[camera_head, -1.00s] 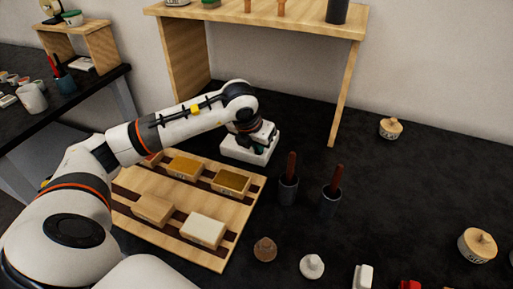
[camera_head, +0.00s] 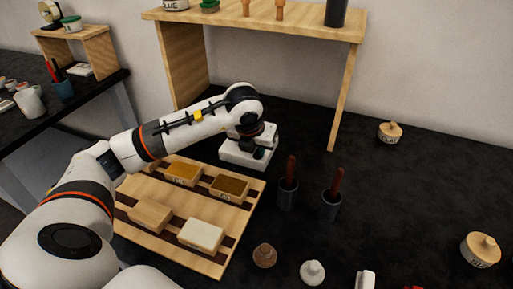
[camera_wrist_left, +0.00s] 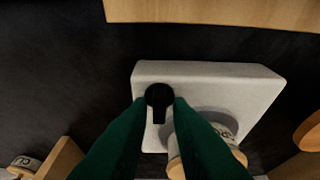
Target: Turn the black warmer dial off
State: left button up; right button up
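The white warmer (camera_head: 232,155) is a low block behind the wooden rack, partly hidden by my left gripper. It fills the middle of the left wrist view (camera_wrist_left: 235,85). The black dial (camera_wrist_left: 158,96) is on its top, near the left end, with its narrow pointer towards the bottom of the picture. A small round container with a tan rim (camera_wrist_left: 200,140) is next to the dial, partly behind a finger. My left gripper (camera_head: 258,153) is at the warmer. Its green fingers (camera_wrist_left: 159,103) are apart, one on each side of the dial; contact is unclear. My right gripper is out of view.
The wooden rack (camera_head: 213,262) holds several blocks in front of the warmer. Two dark cups (camera_head: 288,194) with brown-red handles stand to the right. A wooden shelf (camera_head: 345,95) rises behind.

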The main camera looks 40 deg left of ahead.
pick_arm(q)
jog(key=v, duration=1.2)
jog(key=shift+b, duration=0.4)
